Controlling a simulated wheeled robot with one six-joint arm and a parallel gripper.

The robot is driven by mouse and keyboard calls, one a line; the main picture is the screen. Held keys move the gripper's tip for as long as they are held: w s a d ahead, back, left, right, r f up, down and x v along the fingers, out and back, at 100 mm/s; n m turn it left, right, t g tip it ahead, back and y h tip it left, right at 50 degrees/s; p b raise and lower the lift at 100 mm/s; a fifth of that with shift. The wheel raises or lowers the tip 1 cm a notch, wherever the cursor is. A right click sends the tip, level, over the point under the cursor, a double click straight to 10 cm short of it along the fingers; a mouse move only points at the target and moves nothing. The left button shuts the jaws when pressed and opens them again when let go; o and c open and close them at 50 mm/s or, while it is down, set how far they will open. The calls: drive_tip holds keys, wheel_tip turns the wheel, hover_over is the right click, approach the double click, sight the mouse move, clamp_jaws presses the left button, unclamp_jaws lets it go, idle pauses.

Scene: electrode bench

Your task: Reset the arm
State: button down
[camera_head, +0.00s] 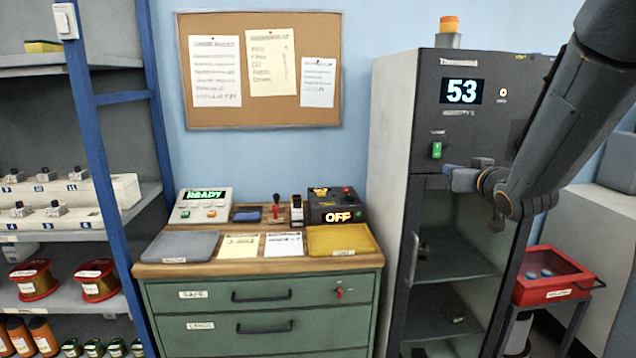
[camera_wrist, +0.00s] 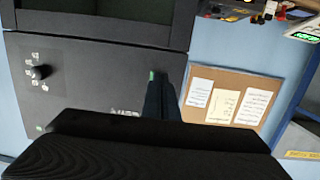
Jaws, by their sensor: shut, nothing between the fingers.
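My gripper (camera_head: 450,178) is at the end of my arm, which reaches in from the upper right in the head view. It hangs in front of the dark cabinet (camera_head: 470,118), just below its green switch. It is shut and holds nothing. In the wrist view, dark parts of my own gripper fill the bottom, and the cabinet's front panel (camera_wrist: 90,85) with a round knob lies behind them. The wrist picture is turned, so the cork board (camera_wrist: 233,97) appears tilted at the right.
The cabinet display reads 53, and its glass door has a grey handle (camera_head: 412,265). Left stands a green drawer bench (camera_head: 262,318) with a READY device (camera_head: 202,206) and an OFF box (camera_head: 337,206). A blue-framed shelf (camera_head: 120,98) is far left; a red box (camera_head: 548,276) is right.

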drive_tip(key=s+a+f+g+h, duration=0.1)
drive_tip(key=s+a+f+g, duration=0.4)
drive_tip(key=f, duration=0.3)
drive_tip(key=s+a+f+g, duration=0.3)
drive_tip(key=s+a+f, duration=0.25)
drive_tip(key=f, duration=0.25)
drive_tip(key=s+a+f+g, duration=0.3)
drive_tip(key=s+a, duration=0.1)
drive_tip(key=s, duration=0.5)
drive_tip(key=s+a+f+g+y, duration=0.1)
drive_tip(key=s+a+f+g, duration=0.3)
drive_tip(key=s, duration=0.6)
drive_tip(key=shift+a, duration=0.3)
